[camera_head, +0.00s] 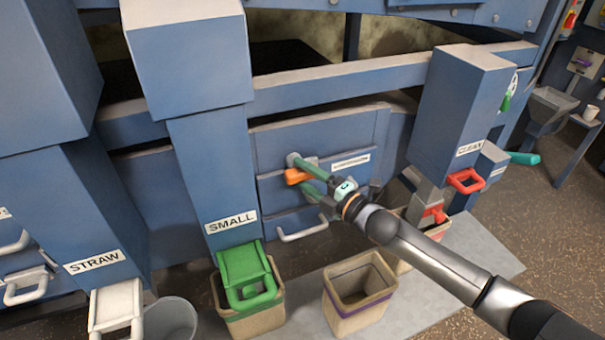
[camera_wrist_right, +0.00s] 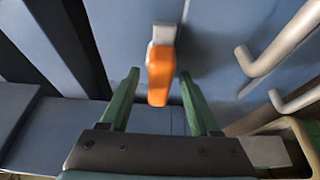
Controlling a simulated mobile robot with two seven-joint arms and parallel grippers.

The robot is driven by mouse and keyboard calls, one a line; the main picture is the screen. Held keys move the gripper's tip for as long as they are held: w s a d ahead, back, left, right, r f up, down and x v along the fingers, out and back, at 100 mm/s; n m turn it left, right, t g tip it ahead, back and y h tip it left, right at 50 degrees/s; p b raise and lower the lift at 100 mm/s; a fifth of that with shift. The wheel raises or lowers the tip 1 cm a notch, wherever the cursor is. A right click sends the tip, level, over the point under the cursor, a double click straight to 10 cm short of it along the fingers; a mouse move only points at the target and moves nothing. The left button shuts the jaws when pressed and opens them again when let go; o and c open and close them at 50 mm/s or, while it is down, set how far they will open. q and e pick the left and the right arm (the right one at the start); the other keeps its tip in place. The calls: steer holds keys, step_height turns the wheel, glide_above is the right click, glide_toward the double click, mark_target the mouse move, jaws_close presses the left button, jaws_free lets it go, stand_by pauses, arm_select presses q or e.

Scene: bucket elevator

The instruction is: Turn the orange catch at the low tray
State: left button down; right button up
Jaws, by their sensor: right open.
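The orange catch (camera_head: 296,176) sits on a grey mount on the blue front panel, above the low tray's handle (camera_head: 303,232). My right gripper (camera_head: 306,174) reaches in from the right with its green fingers open around the catch. In the right wrist view the catch (camera_wrist_right: 159,78) lies between the two spread fingers of the gripper (camera_wrist_right: 160,92), with a visible gap on each side. The catch's outer end points down in that view, toward the palm. My left gripper is not in view.
A green chute (camera_head: 245,272) marked SMALL hangs over a tan bin at lower left. An open tan bin (camera_head: 358,292) stands below my right arm. A red handle (camera_head: 465,181) is on the CLEAN chute to the right. Grey bar handles (camera_wrist_right: 285,45) show beside the catch in the wrist view.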

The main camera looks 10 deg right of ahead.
steer(key=shift+w+a, duration=0.2)
steer(key=shift+w, duration=0.05)
steer(key=shift+c, duration=0.3)
jaws_close()
